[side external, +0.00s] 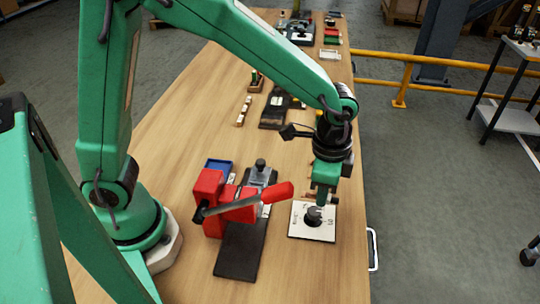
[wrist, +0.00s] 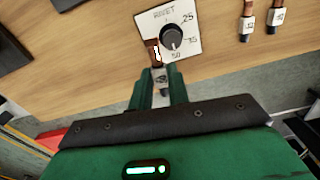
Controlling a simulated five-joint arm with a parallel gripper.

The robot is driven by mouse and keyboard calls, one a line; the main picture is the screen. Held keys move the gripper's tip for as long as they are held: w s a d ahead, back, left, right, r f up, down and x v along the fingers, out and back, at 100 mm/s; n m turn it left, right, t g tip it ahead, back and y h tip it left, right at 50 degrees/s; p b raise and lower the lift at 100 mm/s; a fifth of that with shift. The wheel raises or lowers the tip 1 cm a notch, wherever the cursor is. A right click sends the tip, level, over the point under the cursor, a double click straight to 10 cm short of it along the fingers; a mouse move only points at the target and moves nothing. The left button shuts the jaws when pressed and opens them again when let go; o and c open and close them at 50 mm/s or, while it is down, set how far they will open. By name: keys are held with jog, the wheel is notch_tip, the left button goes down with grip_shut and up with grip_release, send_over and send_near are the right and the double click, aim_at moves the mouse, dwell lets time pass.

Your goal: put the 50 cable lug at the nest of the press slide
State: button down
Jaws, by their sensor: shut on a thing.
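My gripper (wrist: 162,92) is shut on a cable lug (wrist: 153,50) with a copper-coloured end and a pale tag, whose marking I cannot read. In the side view, my gripper (side external: 323,194) points down over the dial plate, to the right of the red press; the lug is not clear there. The press (side external: 208,190) has a red body, a raised red-tipped lever (side external: 275,193) and a dark base (side external: 240,250). A grey slide with a dark knob (side external: 260,165) sits behind the lever. The nest itself is not clear, partly hidden by the lever.
The white dial plate (side external: 299,230) carries a black knob (wrist: 172,37) and the marks 25, 35 and 50. Two other tagged lugs (wrist: 247,24) (wrist: 276,16) lie on the wooden table. A blue tray (side external: 218,166) is behind the press. The table's right edge is close.

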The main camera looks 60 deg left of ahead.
jog(key=s+a+m, duration=0.4)
jog(key=a+m, duration=0.3)
jog(key=m, duration=0.1)
jog(key=s+a+m, duration=0.3)
jog(key=a+m, duration=0.4)
jog(key=m, duration=0.1)
jog(key=shift+s+a+f+m, duration=0.25)
jog(key=shift+s+m, duration=0.15)
jog(key=shift+f, duration=0.15)
dwell(0.4)
jog(key=shift+f, duration=3.5)
jog(key=shift+f, duration=0.35)
jog(key=c, duration=1.3)
grip_release()
jog(key=shift+o, duration=0.2)
